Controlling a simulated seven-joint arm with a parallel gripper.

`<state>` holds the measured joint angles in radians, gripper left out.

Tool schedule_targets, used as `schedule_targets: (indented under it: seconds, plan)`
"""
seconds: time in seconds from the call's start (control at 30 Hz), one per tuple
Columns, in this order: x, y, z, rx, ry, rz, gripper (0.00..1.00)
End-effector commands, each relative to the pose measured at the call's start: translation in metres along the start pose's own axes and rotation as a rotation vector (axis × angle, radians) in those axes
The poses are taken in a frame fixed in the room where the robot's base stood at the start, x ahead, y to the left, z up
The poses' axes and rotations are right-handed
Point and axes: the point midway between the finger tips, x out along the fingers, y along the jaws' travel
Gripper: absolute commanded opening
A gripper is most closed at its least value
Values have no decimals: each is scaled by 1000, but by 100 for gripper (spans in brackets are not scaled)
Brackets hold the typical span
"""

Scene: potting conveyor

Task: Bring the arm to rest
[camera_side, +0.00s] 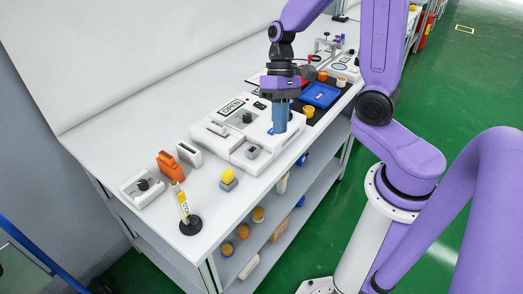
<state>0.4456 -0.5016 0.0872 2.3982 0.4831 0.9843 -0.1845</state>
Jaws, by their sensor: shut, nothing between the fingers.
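My gripper (280,128) points down over the front right part of a white machine with an "OPEN" sign (232,107). Its blue fingers are together and I see nothing held between them. The fingertips are close above the machine's top; I cannot tell whether they touch it. My purple arm reaches in from the right side of the bench.
The white bench (140,105) has free room at its back left. A yellow-and-grey block (228,180), an orange item (170,166) and a post on a black base (190,225) stand at the left. A blue tray (320,95) lies right of my gripper.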

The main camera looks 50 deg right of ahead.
Motion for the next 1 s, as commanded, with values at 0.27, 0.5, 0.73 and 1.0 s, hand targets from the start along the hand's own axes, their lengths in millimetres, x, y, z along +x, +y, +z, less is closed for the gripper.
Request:
schedule_targets:
  seconds: [0.27,0.5,0.73,1.0]
  plan:
    - [6,-9,36,-285,-11,162,0]
    - [10,-12,67,-532,-3,281,0]
    - [12,-13,96,-772,21,376,0]
    - [14,-14,129,-1042,62,455,0]
